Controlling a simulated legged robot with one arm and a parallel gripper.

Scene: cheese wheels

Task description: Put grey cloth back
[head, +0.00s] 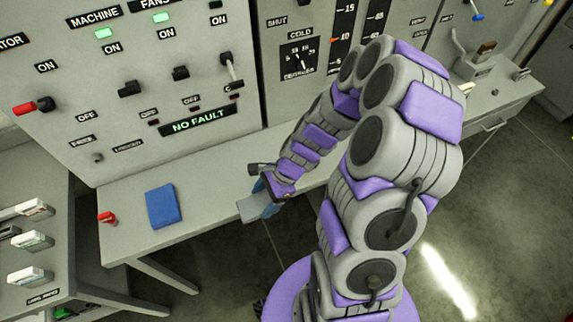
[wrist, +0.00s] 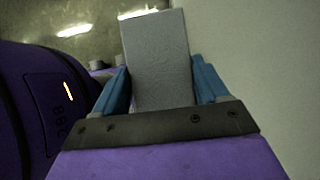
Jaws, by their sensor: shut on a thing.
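The grey cloth (wrist: 158,62) is a flat grey rectangle between the two blue fingers of my gripper (wrist: 160,85) in the wrist view. My gripper is shut on it. In the head view my gripper (head: 262,198) is at the front edge of the grey bench, and the grey cloth (head: 251,208) shows at its left side. I cannot tell whether the cloth touches the bench. A blue folded cloth (head: 163,206) lies flat on the bench to the left, apart from my gripper.
The grey bench (head: 215,205) runs below an upright control panel (head: 185,85) with knobs and labels. A red-topped item (head: 107,217) stands at the bench's left end. A side unit with white blocks (head: 35,208) is at far left. The bench between blue cloth and gripper is clear.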

